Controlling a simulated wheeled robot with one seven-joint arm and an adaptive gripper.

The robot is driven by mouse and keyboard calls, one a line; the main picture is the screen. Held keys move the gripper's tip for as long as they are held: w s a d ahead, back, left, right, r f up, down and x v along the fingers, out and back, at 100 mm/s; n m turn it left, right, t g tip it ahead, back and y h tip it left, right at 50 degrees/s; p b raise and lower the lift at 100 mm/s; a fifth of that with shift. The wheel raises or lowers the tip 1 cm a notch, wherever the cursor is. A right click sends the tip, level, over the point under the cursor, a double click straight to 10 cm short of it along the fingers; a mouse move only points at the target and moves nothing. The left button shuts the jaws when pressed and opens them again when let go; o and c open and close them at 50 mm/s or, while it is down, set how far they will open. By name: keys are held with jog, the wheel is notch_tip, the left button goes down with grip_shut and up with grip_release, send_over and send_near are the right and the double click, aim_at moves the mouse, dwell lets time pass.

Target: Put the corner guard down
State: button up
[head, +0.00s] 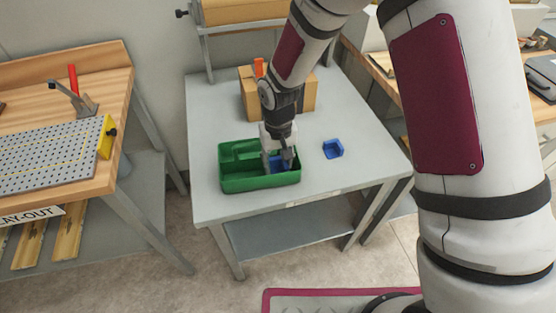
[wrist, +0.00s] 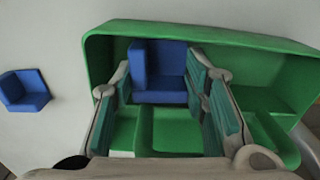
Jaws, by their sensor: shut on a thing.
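A blue corner guard (head: 272,164) is between the fingers of my gripper (head: 283,156), inside the right part of the green divided tray (head: 258,184). In the wrist view the corner guard (wrist: 160,88) sits between the two finger pads of my gripper (wrist: 160,72), close to the tray's far wall. My gripper is shut on it. I cannot tell whether its underside touches the tray floor. A second blue corner guard (head: 333,148) lies on the table right of the tray; it also shows at the left of the wrist view (wrist: 24,92).
The tray stands on a grey table (head: 335,185), near its front edge. A cardboard box (head: 248,95) stands behind my gripper. A wooden bench (head: 85,175) with a perforated plate (head: 50,158) is at the left. The table right of the loose guard is clear.

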jog(key=shift+f, duration=0.35)
jog(key=o, duration=0.9)
